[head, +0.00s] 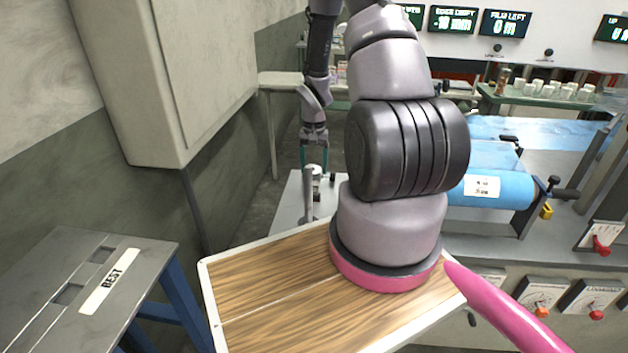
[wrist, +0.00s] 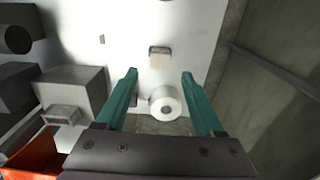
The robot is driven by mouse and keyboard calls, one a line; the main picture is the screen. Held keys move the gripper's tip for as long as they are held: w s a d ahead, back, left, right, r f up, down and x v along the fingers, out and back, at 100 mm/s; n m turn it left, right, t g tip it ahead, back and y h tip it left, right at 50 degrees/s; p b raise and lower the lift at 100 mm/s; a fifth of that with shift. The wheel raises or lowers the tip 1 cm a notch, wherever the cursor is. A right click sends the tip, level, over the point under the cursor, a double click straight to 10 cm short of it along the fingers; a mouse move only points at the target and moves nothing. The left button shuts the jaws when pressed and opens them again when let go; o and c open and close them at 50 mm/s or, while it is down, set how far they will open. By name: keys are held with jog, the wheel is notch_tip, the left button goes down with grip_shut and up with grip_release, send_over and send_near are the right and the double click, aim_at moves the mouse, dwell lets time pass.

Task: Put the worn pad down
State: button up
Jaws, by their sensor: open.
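My gripper (head: 314,160) hangs with its teal fingers pointing down over a grey surface (head: 293,200) beyond the wooden top. In the wrist view my gripper (wrist: 159,75) is open, with nothing clasped between its fingers. A small pale block (wrist: 160,57) with a brownish face lies on the white surface just past the fingertips. A white round piece with a central hub (wrist: 166,102) shows between the fingers, below them. I cannot tell for certain which of these is the worn pad, or whether either touches a finger.
A grey stand (head: 150,262) labelled REST, with slots, is at lower left. A grey cabinet (head: 150,80) hangs on the left wall. A blue film roll (head: 500,188) is on the machine at right. Grey boxes (wrist: 75,92) and an orange bin (wrist: 35,158) lie left of the fingers.

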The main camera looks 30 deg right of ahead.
notch_tip(320, 180, up, 5)
notch_tip(320, 180, up, 10)
jog(key=t, duration=0.1)
send_over(314, 183)
jog(key=a, duration=0.1)
jog(key=s+a+r+t, duration=0.1)
jog(key=a+r, duration=0.1)
jog(key=r, duration=0.4)
jog(key=s+a+r+t, duration=0.1)
jog(key=s+a+r, duration=0.1)
jog(key=r, duration=0.4)
jog(key=s+a+r+n+t+y, duration=0.1)
jog(key=s+a+r, duration=0.3)
jog(key=s+r, duration=0.4)
jog(key=s+a+r+n+t+y, duration=0.1)
jog(key=s+a+r+t, duration=0.2)
jog(key=s+r, duration=0.6)
jog(key=shift+a+r+n, duration=0.15)
jog(key=shift+a+n, duration=0.15)
jog(key=shift+a, duration=0.45)
